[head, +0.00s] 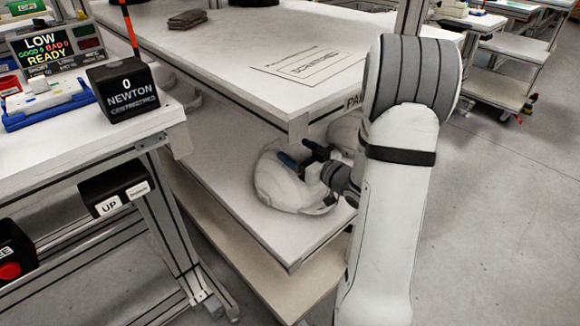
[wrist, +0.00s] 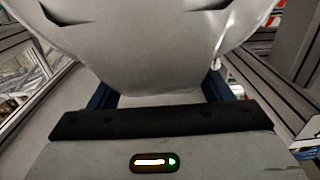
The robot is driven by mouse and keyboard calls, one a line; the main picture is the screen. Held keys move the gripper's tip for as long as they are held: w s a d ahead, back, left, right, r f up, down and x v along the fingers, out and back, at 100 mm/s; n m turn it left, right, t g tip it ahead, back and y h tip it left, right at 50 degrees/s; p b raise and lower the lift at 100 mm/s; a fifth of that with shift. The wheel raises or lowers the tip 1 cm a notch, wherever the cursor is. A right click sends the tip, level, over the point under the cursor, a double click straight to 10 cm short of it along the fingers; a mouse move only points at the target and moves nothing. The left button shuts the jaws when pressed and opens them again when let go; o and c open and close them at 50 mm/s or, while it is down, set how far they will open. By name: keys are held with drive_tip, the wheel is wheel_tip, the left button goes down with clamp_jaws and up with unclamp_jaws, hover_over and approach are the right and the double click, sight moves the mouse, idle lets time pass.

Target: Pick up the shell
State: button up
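A pale grey-white shell (head: 275,188) sits on the lower shelf (head: 215,165) of the long bench, near its front right corner. My gripper (head: 302,157) is at the right upper side of this shell, with its two dark blue-tipped fingers apart. In the wrist view the shell (wrist: 155,50) fills the upper middle, very close. The gripper's blue fingers (wrist: 158,92) show at its left and right, set wide apart. The shell covers their far ends, so I cannot tell if they touch it.
Another pale shell (head: 346,132) is farther back on the shelf, partly hidden by my arm. The bench top (head: 240,55) overhangs the shelf, with a corner post (head: 299,130) close to my gripper. A workstation table (head: 60,155) stands at left. Open floor (head: 500,220) lies right.

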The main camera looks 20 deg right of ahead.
clamp_jaws()
idle(0.6)
